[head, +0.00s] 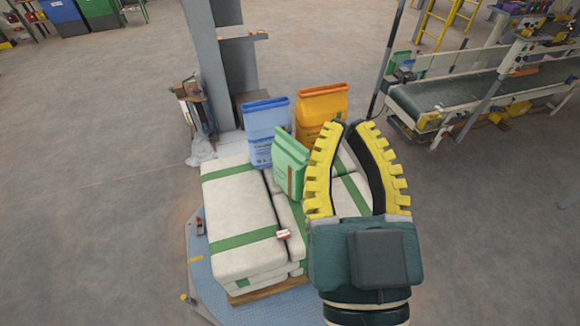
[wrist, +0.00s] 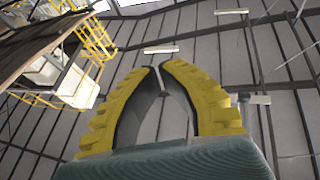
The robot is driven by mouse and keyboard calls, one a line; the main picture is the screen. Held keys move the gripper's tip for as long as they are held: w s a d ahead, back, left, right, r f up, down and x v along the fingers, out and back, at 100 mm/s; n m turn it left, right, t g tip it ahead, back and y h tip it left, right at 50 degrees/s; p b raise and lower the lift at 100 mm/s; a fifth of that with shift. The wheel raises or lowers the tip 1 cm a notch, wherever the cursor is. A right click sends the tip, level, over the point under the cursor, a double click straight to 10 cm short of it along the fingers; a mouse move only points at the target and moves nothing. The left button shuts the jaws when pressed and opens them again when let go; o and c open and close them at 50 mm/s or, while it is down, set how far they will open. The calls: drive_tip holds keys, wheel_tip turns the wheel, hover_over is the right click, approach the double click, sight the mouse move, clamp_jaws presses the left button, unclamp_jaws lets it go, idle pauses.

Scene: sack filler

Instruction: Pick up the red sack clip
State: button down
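A small red and white piece (head: 284,234), which looks like the red sack clip, lies on top of the stacked white sacks with green bands (head: 232,195), near their right edge. It is too small to make out its shape. My gripper (head: 347,124) is to the right of it, with its yellow, dark-lined fingers pointing away from it. In the wrist view my gripper (wrist: 158,68) has its fingertips almost together, with a thin slit at the tips and nothing between them. The clip is not in the wrist view.
A blue sack (head: 267,130), an orange sack (head: 321,108) and a green sack (head: 291,160) stand upright on the stack. A grey post (head: 207,65) rises behind them. A conveyor (head: 470,90) is at the right. The wrist view shows the ceiling and a yellow railing (wrist: 92,42).

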unclamp_jaws()
idle(0.6)
